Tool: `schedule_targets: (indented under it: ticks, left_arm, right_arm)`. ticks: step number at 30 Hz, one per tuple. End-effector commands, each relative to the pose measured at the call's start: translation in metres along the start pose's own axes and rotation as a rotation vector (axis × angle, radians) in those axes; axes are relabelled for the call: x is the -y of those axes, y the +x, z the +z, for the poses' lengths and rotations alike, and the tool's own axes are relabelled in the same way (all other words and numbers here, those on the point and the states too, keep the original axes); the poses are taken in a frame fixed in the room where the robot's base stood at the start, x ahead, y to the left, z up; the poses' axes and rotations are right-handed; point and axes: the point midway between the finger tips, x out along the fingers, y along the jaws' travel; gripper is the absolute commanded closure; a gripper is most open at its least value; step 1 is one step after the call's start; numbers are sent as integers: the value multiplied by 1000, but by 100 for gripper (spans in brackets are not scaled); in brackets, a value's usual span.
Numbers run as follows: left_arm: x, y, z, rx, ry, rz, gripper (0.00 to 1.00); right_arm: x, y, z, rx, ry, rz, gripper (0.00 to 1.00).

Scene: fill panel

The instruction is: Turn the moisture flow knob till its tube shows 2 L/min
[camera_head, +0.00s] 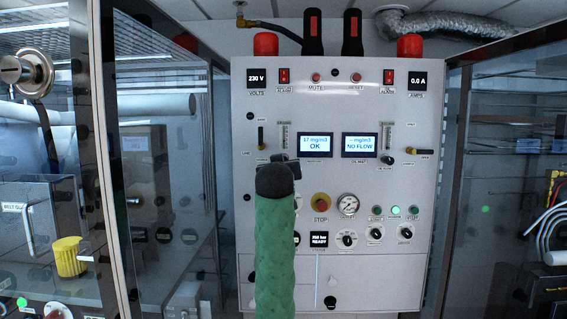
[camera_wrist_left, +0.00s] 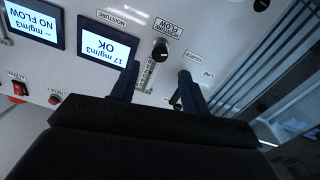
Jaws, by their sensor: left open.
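The moisture flow knob (camera_wrist_left: 160,49) is a round black knob under its printed label in the left wrist view. Beside it is its clear tube (camera_wrist_left: 149,74) with a printed scale; I cannot read the level in it. In the head view the tube (camera_head: 284,135) shows above my left gripper (camera_head: 284,161), which hides the knob. My left gripper also shows in the left wrist view (camera_wrist_left: 158,70), open, its fingers apart and the knob beyond the gap between their tips. I see no contact with the knob. My right gripper is not in view.
The moisture display (camera_wrist_left: 106,39) reads 17 mg/m3 OK; the other display (camera_head: 360,145) reads NO FLOW.

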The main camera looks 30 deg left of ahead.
Motion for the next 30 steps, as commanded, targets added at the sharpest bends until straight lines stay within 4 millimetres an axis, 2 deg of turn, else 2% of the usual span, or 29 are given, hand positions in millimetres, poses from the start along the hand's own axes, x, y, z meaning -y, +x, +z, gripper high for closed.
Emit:
schedule_targets:
  ticks: [6, 16, 21, 30]
  left_arm:
    - [0, 24, -4, 2, 1, -1, 54]
    - [0, 66, -3, 1, 0, -1, 54]
    - [0, 74, -1, 1, 0, 0, 54]
    - [0, 75, 0, 0, 0, 0, 56]
  right_arm:
    - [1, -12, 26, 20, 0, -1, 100]
    - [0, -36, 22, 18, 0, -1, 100]
    - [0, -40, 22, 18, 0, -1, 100]
    - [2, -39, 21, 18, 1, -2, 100]
